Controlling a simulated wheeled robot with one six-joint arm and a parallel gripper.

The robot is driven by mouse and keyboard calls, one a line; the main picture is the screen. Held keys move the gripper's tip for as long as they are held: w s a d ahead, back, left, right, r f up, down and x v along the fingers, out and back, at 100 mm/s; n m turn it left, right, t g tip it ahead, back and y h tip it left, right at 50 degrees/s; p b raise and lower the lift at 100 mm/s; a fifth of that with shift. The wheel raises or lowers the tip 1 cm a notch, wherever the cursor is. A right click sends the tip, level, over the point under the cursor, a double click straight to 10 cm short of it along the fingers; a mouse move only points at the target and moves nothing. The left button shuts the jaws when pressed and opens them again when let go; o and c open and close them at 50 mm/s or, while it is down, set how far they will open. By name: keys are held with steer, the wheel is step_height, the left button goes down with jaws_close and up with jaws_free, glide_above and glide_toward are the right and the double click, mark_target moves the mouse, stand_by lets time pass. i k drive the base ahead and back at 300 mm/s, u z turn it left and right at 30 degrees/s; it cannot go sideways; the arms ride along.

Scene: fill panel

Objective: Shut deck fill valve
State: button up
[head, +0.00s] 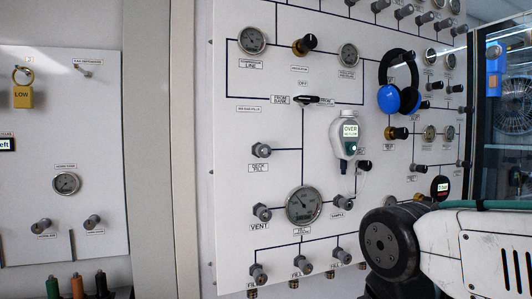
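The deck fill valve is a grey knob (261,150) on the white fill panel (235,215), left of the middle of the panel. Its label (259,168) reads "DECK FILL" and sits just below it. A black line runs from the knob to the right and joins a vertical line. I cannot tell from this view whether the valve is open or shut. My arm shows at the lower right, in front of the panel's lower right part. My gripper is not in view, and nothing of mine touches the knob.
A vent knob (262,212) and a large gauge (304,206) are below. A grey device (345,135) and blue-black headphones (399,85) hang on the panel. Several fill knobs line its bottom. A left panel (95,130) carries a yellow padlock (23,96). The space before the deck fill knob is clear.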

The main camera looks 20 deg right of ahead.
mark_target(262, 151)
steer(key=z, duration=2.4)
steer(key=k, duration=1)
steer(key=u, duration=1.8)
